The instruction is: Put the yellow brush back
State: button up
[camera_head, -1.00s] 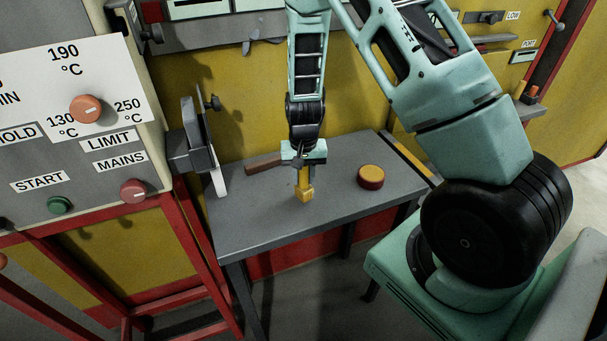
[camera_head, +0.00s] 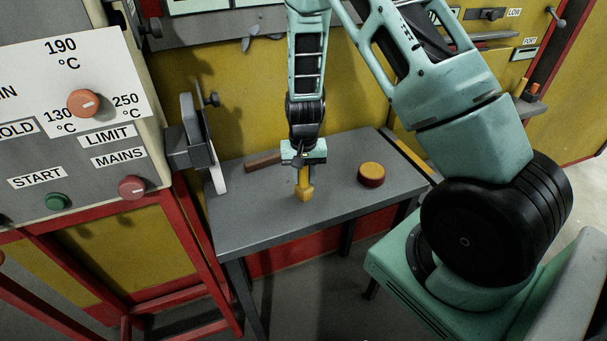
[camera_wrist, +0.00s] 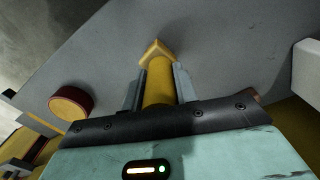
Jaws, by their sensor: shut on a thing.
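The yellow brush (camera_head: 304,190) points down from my gripper (camera_head: 304,165), close over the grey table (camera_head: 255,215). I cannot tell whether its lower end touches the tabletop. In the wrist view the yellow brush (camera_wrist: 158,80) lies between the two grey fingers of my gripper (camera_wrist: 158,88), which are shut on it. Its wider, angular end shows beyond the fingertips. The part of the brush inside the gripper is hidden.
A round tin, yellow on top and dark red at the side (camera_head: 371,174), stands right of the brush. A brown bar-like handle (camera_head: 263,161) lies behind left. A grey bracket with a white plate (camera_head: 205,145) stands at the table's left end. The table's front is clear.

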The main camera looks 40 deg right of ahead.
jog(key=shift+f, duration=0.15)
jog(key=o, duration=1)
jog(key=shift+o, duration=0.2)
notch_tip(320, 180, up, 18)
jog(key=b, duration=0.3)
jog(key=shift+f, duration=0.25)
